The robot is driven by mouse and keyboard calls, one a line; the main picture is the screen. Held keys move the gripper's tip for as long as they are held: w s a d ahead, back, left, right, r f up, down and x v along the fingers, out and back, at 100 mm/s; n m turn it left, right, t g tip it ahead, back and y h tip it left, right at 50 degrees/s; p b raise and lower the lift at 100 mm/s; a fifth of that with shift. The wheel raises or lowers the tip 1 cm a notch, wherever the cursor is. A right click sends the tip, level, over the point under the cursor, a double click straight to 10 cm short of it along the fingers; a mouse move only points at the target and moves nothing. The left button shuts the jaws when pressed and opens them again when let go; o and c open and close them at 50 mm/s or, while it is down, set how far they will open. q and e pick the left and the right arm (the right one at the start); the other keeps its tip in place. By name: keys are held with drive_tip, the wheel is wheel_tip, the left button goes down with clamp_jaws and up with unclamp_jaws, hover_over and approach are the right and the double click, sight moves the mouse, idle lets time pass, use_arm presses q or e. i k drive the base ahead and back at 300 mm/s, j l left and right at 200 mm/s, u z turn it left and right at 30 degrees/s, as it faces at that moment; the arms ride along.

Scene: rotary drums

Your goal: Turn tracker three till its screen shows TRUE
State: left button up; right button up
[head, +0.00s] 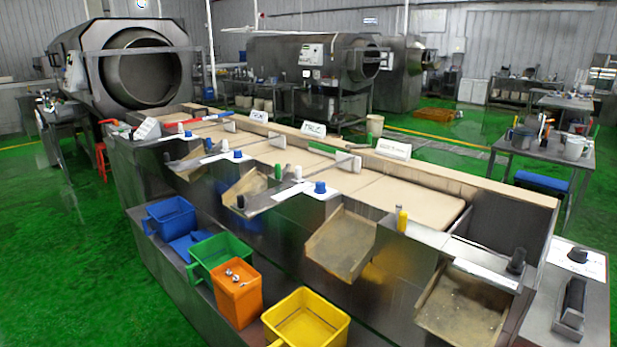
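No part of either gripper shows in the head view. Several small white signs or screens stand along the back rail of the long steel counter (250,185): a far left one (146,128), a second one (259,116), a third one (313,129) and a near right one (394,148). Their lettering is too small to read surely, and I cannot tell which is tracker three. Blue knobs sit on white plates along the counter, one nearer the middle (320,187) and one farther left (237,154). A black knob (578,254) sits on a white plate at the right end.
Blue (170,219), green (219,252), orange (237,296) and yellow (306,318) bins stand along the counter's front ledge. Large drums (140,70) stand behind. A side table (545,150) is at right. Green floor is open at left.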

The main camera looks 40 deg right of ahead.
sight(320, 188)
drive_tip(key=i+j+z, duration=0.15)
drive_tip(key=i+z, duration=0.3)
drive_tip(key=i+j+z, duration=0.2)
drive_tip(key=z, duration=0.25)
drive_tip(key=i+j+z, duration=0.3)
drive_tip(key=z, duration=0.2)
drive_tip(key=i+j+z, duration=0.15)
drive_tip(key=j+z, duration=0.3)
drive_tip(key=i+j+z, duration=0.1)
drive_tip(key=j+z, duration=0.35)
drive_tip(key=j, duration=0.15)
